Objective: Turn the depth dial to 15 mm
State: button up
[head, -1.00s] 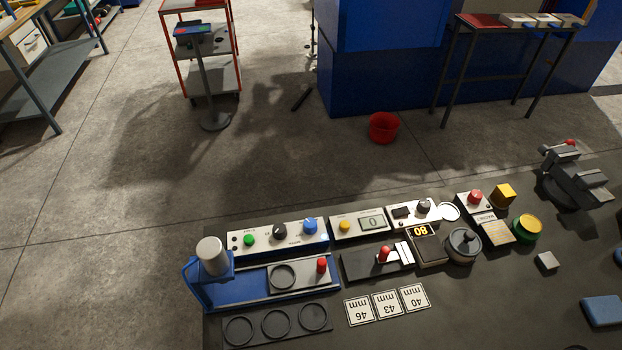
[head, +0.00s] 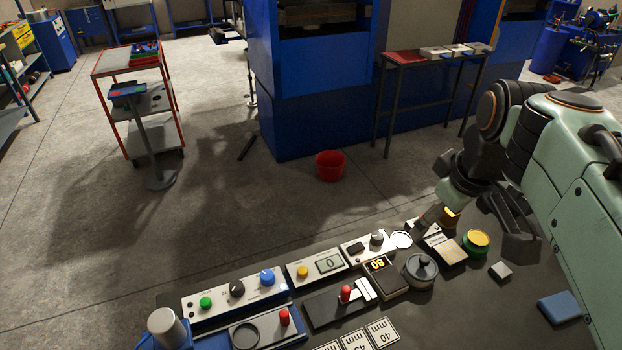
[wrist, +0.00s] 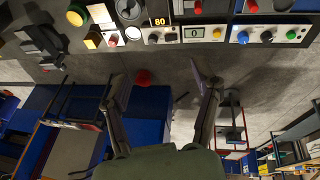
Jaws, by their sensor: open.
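A smaller box holds another dark knob (head: 377,237). Their labels and settings are too small to read, so I cannot tell which is the depth dial.
A display (head: 329,263) reads 0 beside a yellow button (head: 302,271). Another display (head: 380,265) reads 80. A red bucket (head: 330,165) is on the floor.

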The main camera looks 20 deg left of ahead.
jog(key=w+a+f+n, duration=0.4)
jog(key=w+a, duration=0.3)
jog(key=a, duration=0.5)
jog(key=n+g, duration=0.3)
jog(key=n, duration=0.3)
send_over(236, 286)
jog(key=shift+h, duration=0.4)
jog(key=f, duration=2.3)
jog(key=shift+s+f, duration=0.2)
jog(key=shift+f, duration=0.1)
notch_tip(236, 286, down, 5)
jog(key=shift+w+r, duration=0.1)
jog(key=shift+w, duration=0.05)
jog(key=shift+f, duration=0.7)
jog(key=shift+c, duration=0.4)
jog(key=c, duration=1.1)
